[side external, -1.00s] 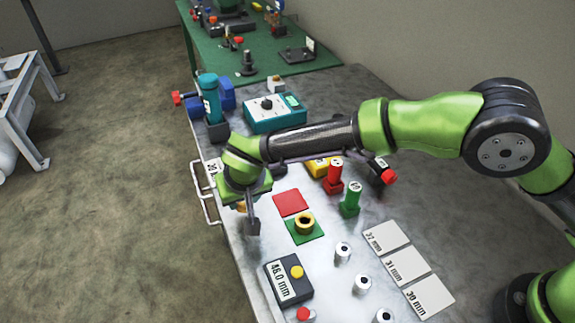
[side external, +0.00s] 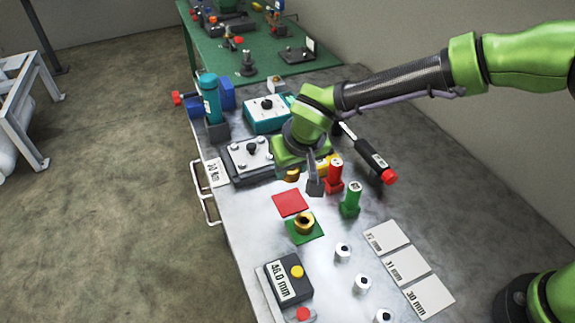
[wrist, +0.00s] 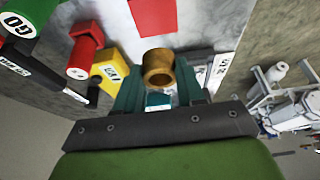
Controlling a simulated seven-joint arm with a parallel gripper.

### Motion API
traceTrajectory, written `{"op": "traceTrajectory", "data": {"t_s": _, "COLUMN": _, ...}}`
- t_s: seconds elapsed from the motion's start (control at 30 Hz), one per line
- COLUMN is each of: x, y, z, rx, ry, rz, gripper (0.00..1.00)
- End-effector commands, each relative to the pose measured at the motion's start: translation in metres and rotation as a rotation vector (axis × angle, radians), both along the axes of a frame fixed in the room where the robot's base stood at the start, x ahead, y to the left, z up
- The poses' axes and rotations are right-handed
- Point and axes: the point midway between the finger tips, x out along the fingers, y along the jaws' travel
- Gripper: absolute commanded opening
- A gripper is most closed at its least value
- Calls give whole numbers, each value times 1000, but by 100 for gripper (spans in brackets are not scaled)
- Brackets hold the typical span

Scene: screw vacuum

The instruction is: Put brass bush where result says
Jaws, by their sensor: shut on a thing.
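My gripper (side external: 301,178) is shut on a brass bush (wrist: 158,66). In the wrist view the hollow bush sits between my green fingers; in the side view the held bush (side external: 291,175) is partly hidden by a finger. It is above the bench, behind the red square mat (side external: 290,203) and left of the red gauge. A second brass bush (side external: 305,221) stands on the green square mat (side external: 298,237). The display box (side external: 288,282) reads 46.0 mm and has a yellow button.
Close right of my gripper stand a red gauge (side external: 334,176), a green gauge (side external: 351,198) and a yellow block (side external: 325,163). A black-and-red tool (side external: 372,160) lies behind them. Several metal cylinders and size cards (side external: 405,264) lie at front right.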

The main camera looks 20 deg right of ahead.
Motion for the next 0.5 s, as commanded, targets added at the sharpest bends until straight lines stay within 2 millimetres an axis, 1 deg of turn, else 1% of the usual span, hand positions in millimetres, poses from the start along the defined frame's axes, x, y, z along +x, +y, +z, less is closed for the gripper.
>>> {"op": "traceTrajectory", "data": {"t_s": 0.03, "x": 0, "y": 0, "z": -12, "rx": -3, "ry": 2, "rz": 1, "gripper": 1}}
{"op": "traceTrajectory", "data": {"t_s": 0.13, "x": 0, "y": 0, "z": -29, "rx": -2, "ry": 2, "rz": 0, "gripper": 1}}
{"op": "traceTrajectory", "data": {"t_s": 0.2, "x": 0, "y": 0, "z": -37, "rx": -1, "ry": 0, "rz": 0, "gripper": 1}}
{"op": "traceTrajectory", "data": {"t_s": 0.37, "x": 1, "y": 0, "z": -48, "rx": -1, "ry": -1, "rz": -1, "gripper": 1}}
{"op": "traceTrajectory", "data": {"t_s": 0.5, "x": 0, "y": 0, "z": -68, "rx": -2, "ry": 1, "rz": -1, "gripper": 1}}
